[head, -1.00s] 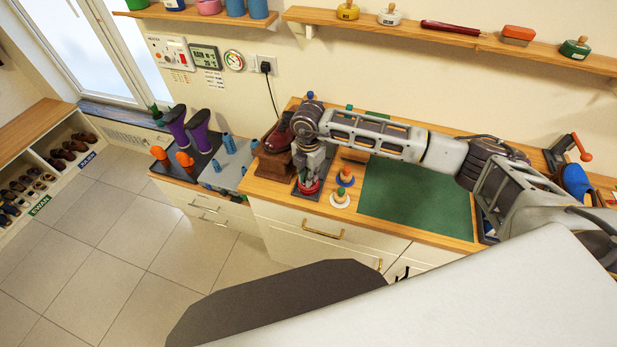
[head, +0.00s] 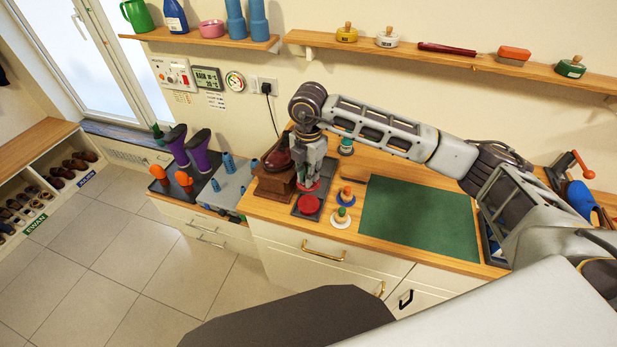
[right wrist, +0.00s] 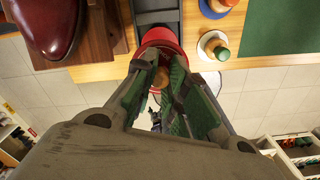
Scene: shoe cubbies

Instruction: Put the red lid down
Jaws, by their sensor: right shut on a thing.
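My right gripper (head: 309,178) is shut on the red lid (head: 313,186) and holds it above a dark tray (head: 298,213). A round red tin (head: 308,204) sits in the tray, just below and apart from the lid. In the right wrist view, the red lid (right wrist: 150,52) shows beyond the fingers of my right gripper (right wrist: 162,82), with a wooden knob between them. The fingers hide part of the lid. My left gripper is not in view.
A brown shoe (head: 277,158) on a wooden box (head: 273,183) stands left of the tray. A blue disc (head: 349,203) and a white disc (head: 336,220), each with a knob, lie to its right. A clear green mat (head: 420,218) covers the counter further right.

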